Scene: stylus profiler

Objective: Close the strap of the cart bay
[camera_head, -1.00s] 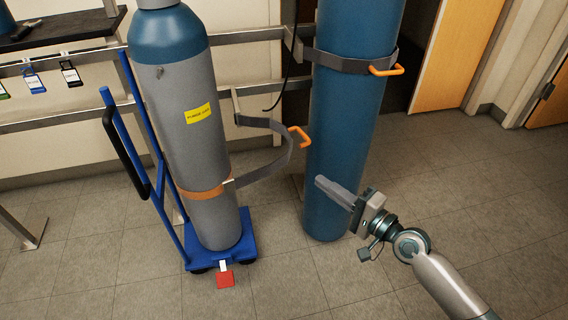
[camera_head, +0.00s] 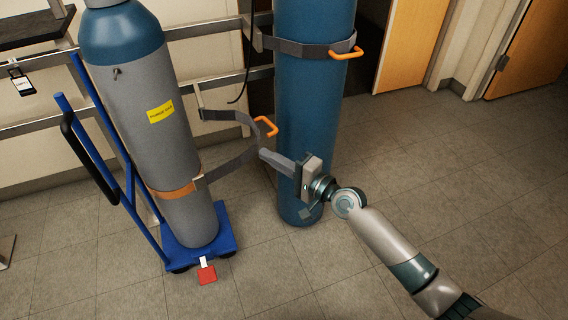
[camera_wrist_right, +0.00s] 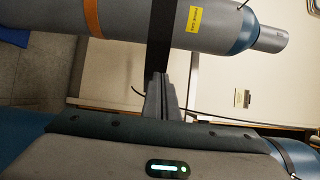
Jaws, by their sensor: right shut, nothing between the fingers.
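The cart bay strap (camera_head: 240,160) is a dark grey curved band standing open to the right of the grey gas cylinder (camera_head: 150,140). It runs from a bracket on the wall rail, and its orange handle (camera_head: 266,126) sits on the outer bend. My right gripper (camera_head: 263,154) is shut and empty, its fingertips close beside the strap's outer bend, below the handle. In the right wrist view, the shut fingers (camera_wrist_right: 157,80) point at a dark vertical band, apparently the strap (camera_wrist_right: 160,40), crossing before the cylinder. Contact cannot be told. My left gripper is out of view.
A blue cylinder (camera_head: 305,90) with a closed strap (camera_head: 290,46) stands behind my right gripper. The floor at right is clear.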

